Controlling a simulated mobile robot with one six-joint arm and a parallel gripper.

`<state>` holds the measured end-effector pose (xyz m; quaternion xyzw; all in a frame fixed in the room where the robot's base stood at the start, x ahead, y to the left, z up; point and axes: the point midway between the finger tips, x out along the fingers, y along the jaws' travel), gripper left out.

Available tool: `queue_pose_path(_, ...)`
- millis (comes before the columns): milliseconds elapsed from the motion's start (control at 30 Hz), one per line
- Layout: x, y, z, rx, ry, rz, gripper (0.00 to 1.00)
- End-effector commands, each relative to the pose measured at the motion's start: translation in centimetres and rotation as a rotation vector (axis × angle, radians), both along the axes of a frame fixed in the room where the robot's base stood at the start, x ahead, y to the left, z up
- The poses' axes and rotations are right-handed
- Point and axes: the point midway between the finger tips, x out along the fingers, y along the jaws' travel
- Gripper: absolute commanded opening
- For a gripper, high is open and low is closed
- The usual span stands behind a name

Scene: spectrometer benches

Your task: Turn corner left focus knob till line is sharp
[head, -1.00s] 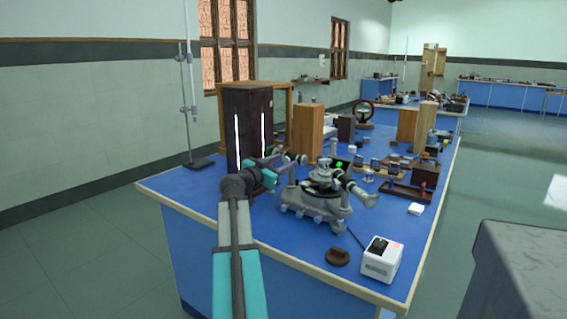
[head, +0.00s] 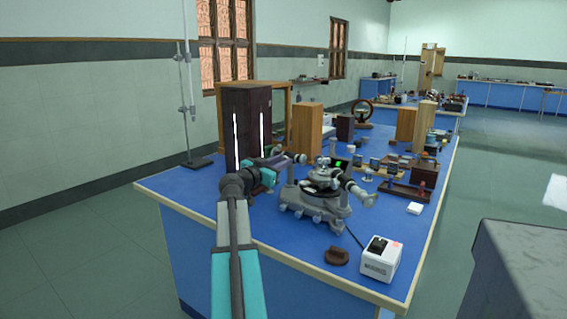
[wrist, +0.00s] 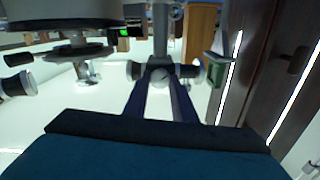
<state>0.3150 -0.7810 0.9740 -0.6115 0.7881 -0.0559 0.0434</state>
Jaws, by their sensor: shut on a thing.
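The grey spectrometer (head: 318,200) stands on the blue bench, with one tube pointing right and another at its back left. My gripper (head: 283,162) is at the end of the back-left tube. In the wrist view, its two dark fingers close around a pale round focus knob (wrist: 160,77) under a grey tube (wrist: 161,35). A small screen with a green mark (head: 338,164) stands behind the spectrometer and also shows in the wrist view (wrist: 124,33). The sharpness of any line is too small to tell.
A dark wooden cabinet with bright white strips (head: 247,125) stands close behind my gripper. A white box (head: 380,259) and a brown round piece (head: 336,256) lie at the front right. Wooden blocks and small apparatus crowd the bench behind. The front left bench top is clear.

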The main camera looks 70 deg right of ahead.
Motion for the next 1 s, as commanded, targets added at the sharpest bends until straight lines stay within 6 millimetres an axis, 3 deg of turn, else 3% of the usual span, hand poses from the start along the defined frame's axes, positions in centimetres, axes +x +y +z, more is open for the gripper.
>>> queue_pose_path(367, -0.27, 0.15, -0.29, 0.066, 0.235, -0.008, 0.02)
queue_pose_path(1000, -0.25, 0.06, -0.18, 0.215, 0.801, -0.009, 0.02)
